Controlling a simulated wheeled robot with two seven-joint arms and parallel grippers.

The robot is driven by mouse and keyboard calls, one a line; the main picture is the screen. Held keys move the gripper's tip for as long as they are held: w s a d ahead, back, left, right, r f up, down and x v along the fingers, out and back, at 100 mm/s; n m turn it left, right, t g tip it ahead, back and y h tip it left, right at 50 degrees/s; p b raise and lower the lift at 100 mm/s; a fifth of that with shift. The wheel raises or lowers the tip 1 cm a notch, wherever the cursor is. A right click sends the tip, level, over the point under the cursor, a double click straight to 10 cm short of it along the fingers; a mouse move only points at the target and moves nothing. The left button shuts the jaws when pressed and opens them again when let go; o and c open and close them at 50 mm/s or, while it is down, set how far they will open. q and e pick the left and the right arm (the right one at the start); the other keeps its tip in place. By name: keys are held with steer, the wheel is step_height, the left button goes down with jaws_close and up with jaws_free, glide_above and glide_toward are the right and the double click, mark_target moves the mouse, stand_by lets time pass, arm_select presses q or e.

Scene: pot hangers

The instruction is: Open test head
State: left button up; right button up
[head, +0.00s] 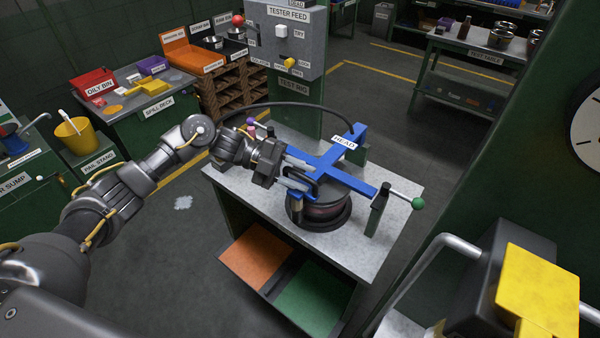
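The test head is a blue cross-shaped frame labelled HEAD (343,143), lying across a dark round pot (322,210) on a grey-topped bench (392,222). A dark handle loop shows on its near left side. A post with a green ball (417,203) stands at its right end. My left gripper (303,174) reaches in from the left, at the head's left end by the handle. Its two pale fingers are apart, with part of the head and handle between them; whether they touch is unclear.
A grey tester feed panel (282,45) with a red ball and yellow knob stands behind the bench. A black cable (290,105) arches over to the head. Orange (257,257) and green (311,297) panels lie below the benchtop.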

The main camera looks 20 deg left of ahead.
arm_select(q)
jaws_close()
